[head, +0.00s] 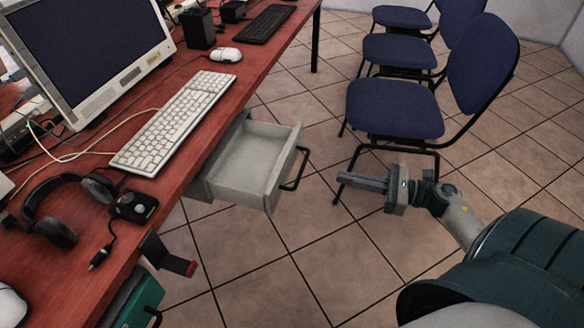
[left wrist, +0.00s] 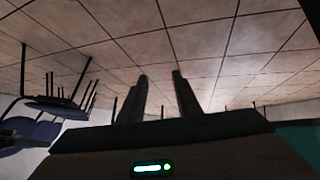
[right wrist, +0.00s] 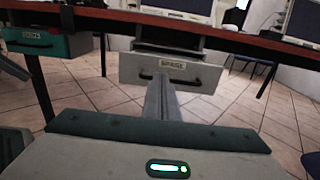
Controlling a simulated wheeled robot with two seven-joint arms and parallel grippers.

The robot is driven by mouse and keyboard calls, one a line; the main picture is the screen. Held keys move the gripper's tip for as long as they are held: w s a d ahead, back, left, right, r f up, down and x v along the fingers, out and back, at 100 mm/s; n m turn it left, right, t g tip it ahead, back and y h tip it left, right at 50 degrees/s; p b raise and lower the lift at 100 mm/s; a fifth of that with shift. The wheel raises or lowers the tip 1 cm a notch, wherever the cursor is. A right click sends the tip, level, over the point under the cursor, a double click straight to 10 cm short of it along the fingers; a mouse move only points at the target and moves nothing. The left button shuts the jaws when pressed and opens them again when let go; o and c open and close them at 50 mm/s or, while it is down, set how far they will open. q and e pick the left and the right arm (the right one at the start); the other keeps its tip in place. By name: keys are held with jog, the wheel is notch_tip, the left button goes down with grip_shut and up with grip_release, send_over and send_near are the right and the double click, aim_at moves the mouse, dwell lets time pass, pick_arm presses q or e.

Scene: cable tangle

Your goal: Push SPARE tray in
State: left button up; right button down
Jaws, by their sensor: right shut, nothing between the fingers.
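The SPARE tray (head: 243,160) is a pale grey drawer under the red desk, pulled well out and empty inside. Its front has a black bar handle (head: 298,170). In the right wrist view the tray front (right wrist: 130,70) faces me with its label above the handle. My right gripper (head: 341,178) is shut and empty, pointing toward the tray front, with a visible gap to the handle in the head view. Its fingers (right wrist: 158,80) overlap the tray front in the right wrist view. My left gripper (left wrist: 160,78) is open and empty over the floor, outside the head view.
A green drawer (right wrist: 40,45) is at the left in the right wrist view. The desk (head: 190,110) holds a keyboard (head: 175,122), monitor (head: 85,50), and headphones (head: 60,205). Blue chairs (head: 395,108) stand right of the tray. Tiled floor between is clear.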

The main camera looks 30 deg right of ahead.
aim_at(284, 164)
jog(key=shift+w, duration=0.1)
